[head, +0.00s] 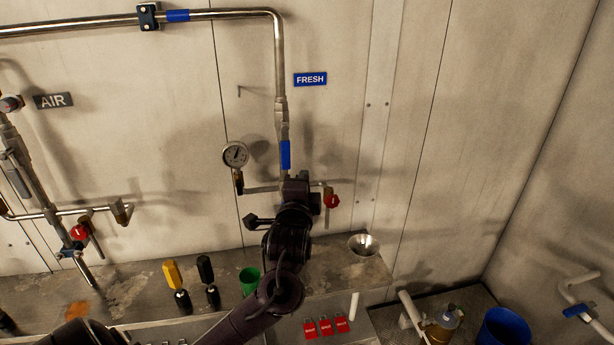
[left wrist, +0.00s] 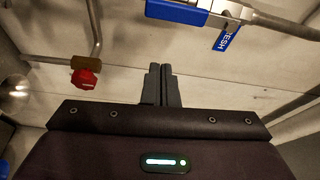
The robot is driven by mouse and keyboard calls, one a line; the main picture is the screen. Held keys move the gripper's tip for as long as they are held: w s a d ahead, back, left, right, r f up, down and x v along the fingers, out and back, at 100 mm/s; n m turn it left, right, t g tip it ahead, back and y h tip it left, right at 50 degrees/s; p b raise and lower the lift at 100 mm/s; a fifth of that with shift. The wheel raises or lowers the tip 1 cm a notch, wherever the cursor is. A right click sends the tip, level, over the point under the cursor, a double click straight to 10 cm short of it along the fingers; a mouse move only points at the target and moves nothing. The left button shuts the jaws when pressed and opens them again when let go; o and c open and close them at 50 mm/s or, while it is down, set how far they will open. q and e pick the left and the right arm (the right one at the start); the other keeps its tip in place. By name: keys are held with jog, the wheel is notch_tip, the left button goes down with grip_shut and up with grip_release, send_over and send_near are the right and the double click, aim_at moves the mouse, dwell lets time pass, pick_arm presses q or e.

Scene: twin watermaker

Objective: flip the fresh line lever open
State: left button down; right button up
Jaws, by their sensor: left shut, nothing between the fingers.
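The fresh line (head: 281,70) runs down the wall beside a blue FRESH sign (head: 310,79). A blue lever handle (head: 285,155) shows on its lower part and looks lined up with the pipe. The handle also shows at the top edge of the left wrist view (left wrist: 177,12), with the sign (left wrist: 228,37) to its right. My left gripper (head: 299,178) is just below the handle in the head view, and its wrist hides the lower fittings. Its fingers (left wrist: 161,72) are shut and empty, apart from the handle in the wrist view. My right gripper is not in view.
A gauge (head: 235,155) is left of the line, and a red valve knob (head: 331,201) is right of my gripper. The wall right of the sign is clear.

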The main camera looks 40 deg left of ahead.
pick_arm(q)
jog(key=shift+s+d, duration=0.85)
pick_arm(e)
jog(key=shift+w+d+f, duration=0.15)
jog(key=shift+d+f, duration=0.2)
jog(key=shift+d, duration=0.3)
pick_arm(q)
jog(key=shift+d, duration=0.1)
